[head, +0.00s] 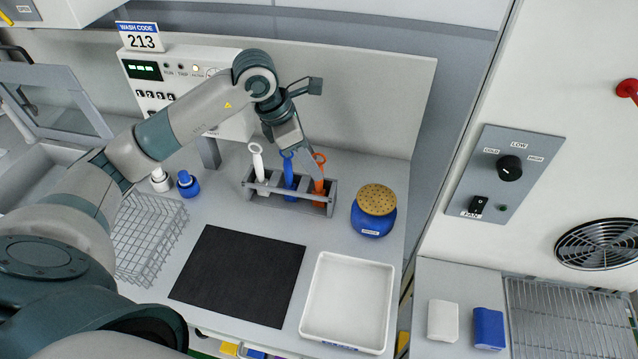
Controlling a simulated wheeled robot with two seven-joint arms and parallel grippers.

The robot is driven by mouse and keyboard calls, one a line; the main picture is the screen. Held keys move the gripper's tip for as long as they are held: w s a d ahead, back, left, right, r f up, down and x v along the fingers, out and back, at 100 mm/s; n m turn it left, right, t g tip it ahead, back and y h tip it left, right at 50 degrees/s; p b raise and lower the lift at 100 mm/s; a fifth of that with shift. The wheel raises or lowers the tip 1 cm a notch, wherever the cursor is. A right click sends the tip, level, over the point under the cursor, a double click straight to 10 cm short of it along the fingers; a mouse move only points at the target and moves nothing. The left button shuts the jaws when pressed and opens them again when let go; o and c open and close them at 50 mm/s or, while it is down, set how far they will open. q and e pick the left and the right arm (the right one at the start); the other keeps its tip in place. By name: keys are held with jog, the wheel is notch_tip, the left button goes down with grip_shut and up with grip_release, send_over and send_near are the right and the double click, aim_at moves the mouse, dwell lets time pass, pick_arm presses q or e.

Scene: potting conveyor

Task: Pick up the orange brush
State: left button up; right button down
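The orange brush (319,178) stands upright in the right slot of a grey rack (290,200), its ring-ended handle up. A blue brush (288,176) stands in the middle slot and a white brush (258,165) in the left slot. My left gripper (304,150) is above the rack, over the blue and orange handles. It partly covers the top of the blue brush, and its tip is close to the orange ring. Whether it touches either handle, and how far its fingers are apart, I cannot tell. My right gripper is not in view.
A blue pot with a perforated tan lid (376,200) stands right of the rack. A black mat (240,275), a white tray (348,300) and a wire basket (150,235) lie in front. Small bottles (187,184) stand at left. A control box (160,75) is behind.

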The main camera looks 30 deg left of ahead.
aim_at(319, 191)
pick_arm(q)
jog(key=shift+f, duration=0.1)
dwell(0.3)
jog(key=p+x, duration=0.1)
jog(key=x, duration=0.1)
jog(key=p+x, duration=0.2)
jog(key=shift+w+a, duration=0.1)
jog(key=shift+w, duration=0.2)
jog(key=shift+w+f, duration=0.1)
jog(key=shift+f, duration=0.35)
grip_shut()
